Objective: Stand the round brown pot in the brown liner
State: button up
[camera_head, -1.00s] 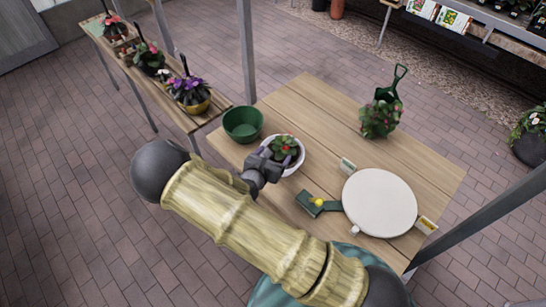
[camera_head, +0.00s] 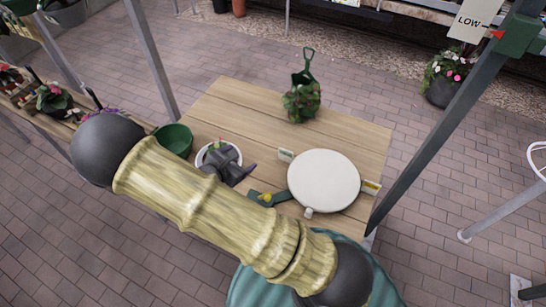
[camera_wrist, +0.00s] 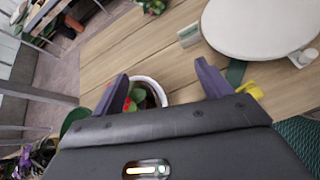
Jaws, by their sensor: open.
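I cannot make out a round brown pot or a brown liner in either view. A small leafy plant with red flowers (camera_wrist: 134,100) sits inside a white round container (camera_wrist: 157,90). In the head view, the white container (camera_head: 203,157) stands at the left of the wooden table, partly hidden by my gripper (camera_head: 243,172). In the wrist view, my gripper (camera_wrist: 162,76) is open and empty, with its left finger overlapping the plant and white rim. I cannot tell whether it touches them.
A green bowl (camera_head: 174,140) stands left of the white container. A white round disc (camera_head: 324,180) lies at the table's right, beside a green thing with a yellow part (camera_head: 266,198). A leafy plant (camera_head: 301,103) with a green trowel (camera_head: 304,66) stands at the back. The table's middle (camera_head: 250,125) is clear.

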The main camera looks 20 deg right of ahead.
jog(key=s+d+r+m+g+y, duration=0.3)
jog(key=s+d+r+m+g, duration=0.4)
jog(key=s+m, duration=0.4)
jog(key=s+r+m+t+y, duration=0.1)
jog(key=s+r+m+y, duration=0.2)
jog(key=r+m+y, duration=0.3)
notch_tip(320, 180, up, 3)
jog(key=m, duration=0.6)
jog(key=shift+s+m+t, duration=0.25)
jog(key=shift+m+t, duration=0.05)
